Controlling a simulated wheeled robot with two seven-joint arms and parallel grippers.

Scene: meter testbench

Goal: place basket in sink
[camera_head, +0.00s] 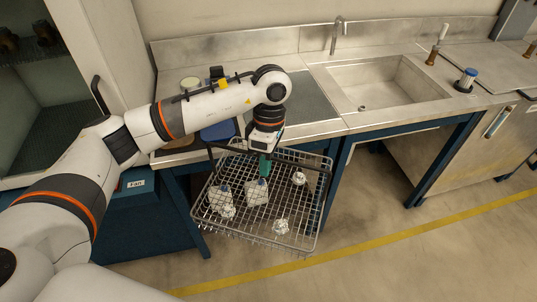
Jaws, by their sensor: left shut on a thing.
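A grey wire basket (296,238) hangs from my left gripper (262,172), in front of the counter's front edge and above the floor. My left gripper is shut on the basket at its far side, near the dark handle bar. Several white items lie inside the basket, some with blue tops. The steel sink (387,84) is set in the counter to the right and behind the basket, and its basin looks empty. My right gripper is not in view.
A tap (338,33) rises behind the sink. Small containers stand on the counter at left, behind my arm. Blue table legs (444,160) stand below the counter. A yellow line (400,229) crosses the floor.

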